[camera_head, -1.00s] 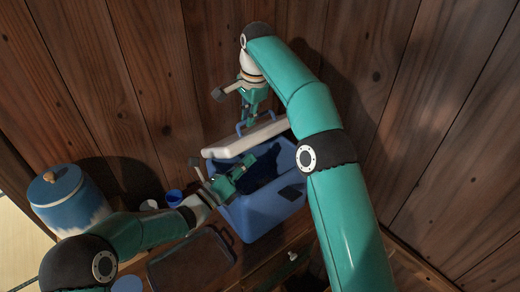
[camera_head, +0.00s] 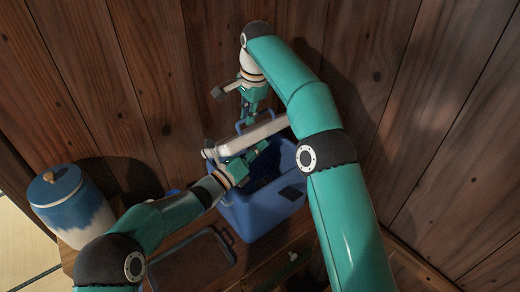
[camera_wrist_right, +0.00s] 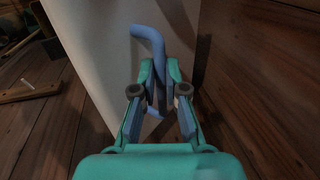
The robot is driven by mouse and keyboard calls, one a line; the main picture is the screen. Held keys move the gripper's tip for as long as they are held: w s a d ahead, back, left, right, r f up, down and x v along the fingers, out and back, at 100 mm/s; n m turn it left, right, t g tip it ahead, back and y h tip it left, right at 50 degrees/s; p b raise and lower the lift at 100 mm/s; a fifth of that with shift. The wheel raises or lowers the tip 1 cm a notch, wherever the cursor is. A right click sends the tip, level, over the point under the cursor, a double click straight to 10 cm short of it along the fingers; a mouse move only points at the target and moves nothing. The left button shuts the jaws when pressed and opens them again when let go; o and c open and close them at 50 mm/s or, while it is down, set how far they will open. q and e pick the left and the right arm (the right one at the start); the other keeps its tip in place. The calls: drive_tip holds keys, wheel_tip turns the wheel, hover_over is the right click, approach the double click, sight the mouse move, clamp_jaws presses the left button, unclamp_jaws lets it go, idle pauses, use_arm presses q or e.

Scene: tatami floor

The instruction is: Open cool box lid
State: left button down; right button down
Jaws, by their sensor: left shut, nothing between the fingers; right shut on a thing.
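The blue cool box (camera_head: 258,215) stands on a wooden surface against the plank wall. Its white lid (camera_head: 268,131) stands tilted up at the back, and the dark inside of the box shows. My right gripper (camera_head: 248,112) is above the lid at its back edge. In the right wrist view my right gripper (camera_wrist_right: 160,88) is shut on the blue handle (camera_wrist_right: 149,36), beside the pale face of the lid (camera_wrist_right: 105,45). My left gripper (camera_head: 257,152) is shut and empty over the box opening, just in front of the lid. It hides part of the lid; I cannot tell whether it touches.
A blue and white lidded jar (camera_head: 72,208) stands at the left. My left arm covers most of the small items between jar and box. The plank wall (camera_head: 150,80) is close behind.

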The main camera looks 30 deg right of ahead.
drive_tip(key=shift+s+a+f, duration=0.1)
drive_tip(key=shift+s+f, duration=0.1)
drive_tip(key=shift+f, duration=0.2)
drive_tip(key=c, duration=1.3)
unclamp_jaws()
drive_tip(key=shift+c, duration=0.2)
drive_tip(key=shift+o, duration=0.7)
drive_tip(key=shift+w, duration=0.1)
drive_tip(key=shift+r, duration=0.1)
